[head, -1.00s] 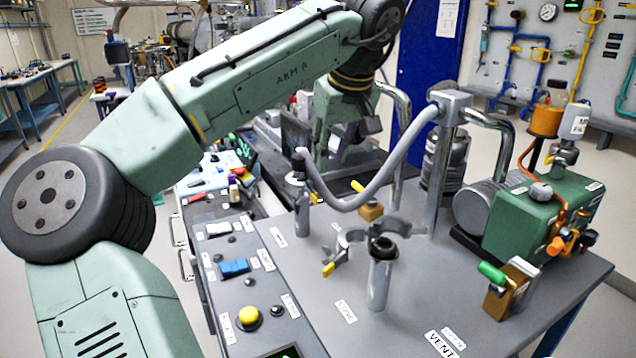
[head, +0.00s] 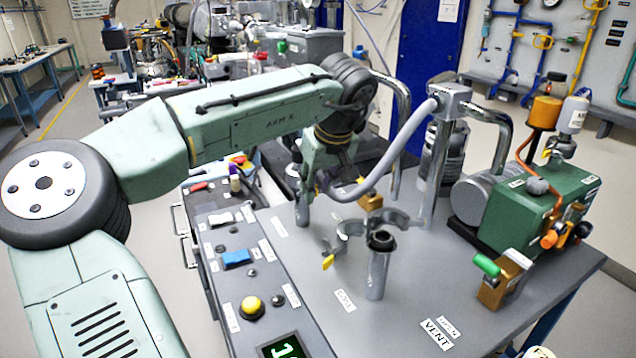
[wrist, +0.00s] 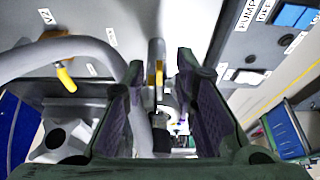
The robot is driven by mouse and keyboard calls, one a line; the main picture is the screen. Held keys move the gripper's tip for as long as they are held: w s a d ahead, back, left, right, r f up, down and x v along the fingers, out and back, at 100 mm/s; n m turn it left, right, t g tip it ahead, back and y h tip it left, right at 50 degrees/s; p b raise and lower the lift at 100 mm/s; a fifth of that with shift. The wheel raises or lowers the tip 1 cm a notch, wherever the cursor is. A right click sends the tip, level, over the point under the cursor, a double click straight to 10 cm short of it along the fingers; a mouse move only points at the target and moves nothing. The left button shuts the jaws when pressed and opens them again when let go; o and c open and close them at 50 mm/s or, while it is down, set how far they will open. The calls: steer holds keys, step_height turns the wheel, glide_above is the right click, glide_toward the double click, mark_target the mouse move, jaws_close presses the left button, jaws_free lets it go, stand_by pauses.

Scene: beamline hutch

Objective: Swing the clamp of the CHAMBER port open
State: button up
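A grey upright port (head: 303,208) stands on the bench at the left end of the grey hose (head: 380,175); I take it for the CHAMBER port, though its label is not readable. My gripper (head: 316,180) is lowered over its top and hides its clamp in the head view. In the wrist view my gripper (wrist: 152,82) is open, its two fingers apart on either side of a grey post with a yellow lever (wrist: 159,74). I cannot tell whether the fingers touch it. The hose (wrist: 112,62) curves close along the left finger.
A green pump (head: 545,205) and green-handled vent valve (head: 500,280) are right; a button panel (head: 240,270) is left.

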jaws_close()
stand_by(0.8)
